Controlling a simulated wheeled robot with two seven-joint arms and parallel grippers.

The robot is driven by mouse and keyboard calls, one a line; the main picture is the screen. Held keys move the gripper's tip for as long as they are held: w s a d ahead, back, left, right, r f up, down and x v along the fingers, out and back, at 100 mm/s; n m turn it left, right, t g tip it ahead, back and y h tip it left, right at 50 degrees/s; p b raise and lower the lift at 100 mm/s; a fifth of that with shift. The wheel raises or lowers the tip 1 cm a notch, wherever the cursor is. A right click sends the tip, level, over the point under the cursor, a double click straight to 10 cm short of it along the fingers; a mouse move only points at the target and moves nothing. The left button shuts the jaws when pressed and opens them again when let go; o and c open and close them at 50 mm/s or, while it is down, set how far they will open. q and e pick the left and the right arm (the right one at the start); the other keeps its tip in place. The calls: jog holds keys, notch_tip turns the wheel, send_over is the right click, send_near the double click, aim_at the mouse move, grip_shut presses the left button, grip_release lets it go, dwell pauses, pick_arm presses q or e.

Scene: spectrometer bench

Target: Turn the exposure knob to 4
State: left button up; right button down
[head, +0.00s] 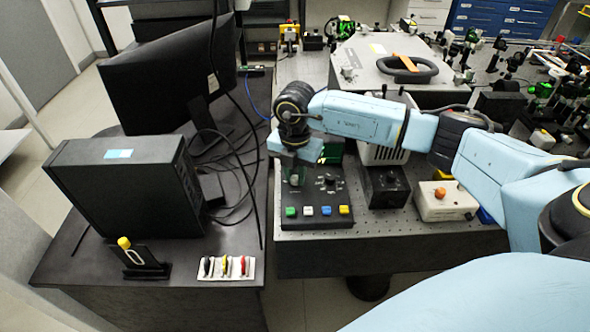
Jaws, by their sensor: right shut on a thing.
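A black control box (316,219) sits at the near left of the perforated bench. A row of coloured buttons, green, white, blue and yellow, runs along its front, and dials are above them. My right gripper (295,172) points down over the box's left dial and is shut on the knob (295,181) there, which it mostly hides. Another dial knob (329,181) shows uncovered to the right. The dial markings are too small to read, so I cannot tell the setting. My left gripper is out of view.
Right of the control box stand a dark box with a knob (386,187) and a cream box with an orange button (446,201). A grey case (362,60) is behind my arm. A computer tower (125,185) and monitor (165,75) stand left, with loose cables (240,160) between.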

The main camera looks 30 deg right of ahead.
aim_at(294, 178)
jog(key=shift+m, duration=0.6)
jog(key=c, duration=1.3)
grip_release()
jog(key=shift+r, duration=0.1)
notch_tip(294, 178, up, 13)
jog(key=shift+r, duration=0.15)
